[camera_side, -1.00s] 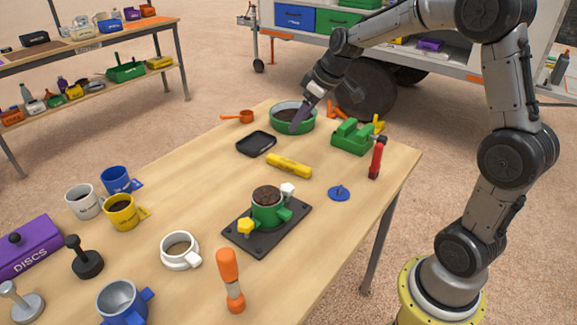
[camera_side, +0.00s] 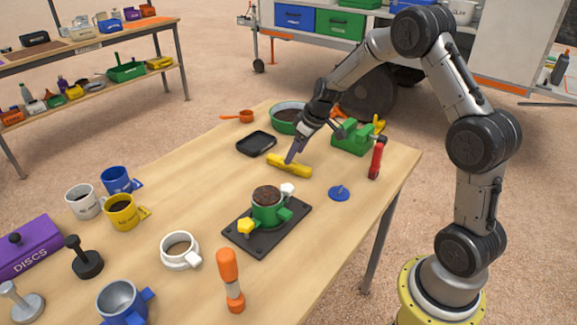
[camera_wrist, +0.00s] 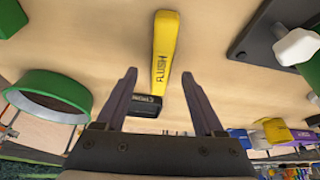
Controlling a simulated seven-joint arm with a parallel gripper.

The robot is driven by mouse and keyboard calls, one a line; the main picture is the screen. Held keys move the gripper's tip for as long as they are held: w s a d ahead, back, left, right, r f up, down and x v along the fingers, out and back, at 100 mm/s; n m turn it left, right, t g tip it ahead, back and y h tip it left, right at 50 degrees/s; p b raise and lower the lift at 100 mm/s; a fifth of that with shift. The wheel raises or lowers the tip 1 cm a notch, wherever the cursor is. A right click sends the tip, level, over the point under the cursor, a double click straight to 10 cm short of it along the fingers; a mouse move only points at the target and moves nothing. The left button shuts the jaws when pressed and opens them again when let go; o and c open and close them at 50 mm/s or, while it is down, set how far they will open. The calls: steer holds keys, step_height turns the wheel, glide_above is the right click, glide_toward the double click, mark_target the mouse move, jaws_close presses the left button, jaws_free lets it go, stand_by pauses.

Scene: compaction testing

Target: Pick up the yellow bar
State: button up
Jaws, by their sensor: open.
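The yellow bar (camera_side: 281,161) lies flat on the table, near the middle. It also shows in the wrist view (camera_wrist: 165,45), with dark lettering along it, ahead of my fingertips and roughly centred between them. My gripper (camera_side: 291,157) is at the bar in the side view, and its purple fingers partly cover the bar there. I cannot tell exactly how high the fingertips are above the table.
A black tray (camera_side: 256,144) lies left of the bar, and a green bowl (camera_side: 286,117) stands behind. A green vise-like block (camera_side: 350,138) and a red tool (camera_side: 376,161) are to the right. In front, a dark plate (camera_side: 237,238) holds a green mould (camera_side: 267,212).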

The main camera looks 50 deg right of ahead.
steer(key=x, duration=0.4)
steer(key=shift+w+a, duration=0.15)
steer(key=shift+c, duration=0.3)
steer(key=shift+r, duration=0.1)
jaws_close()
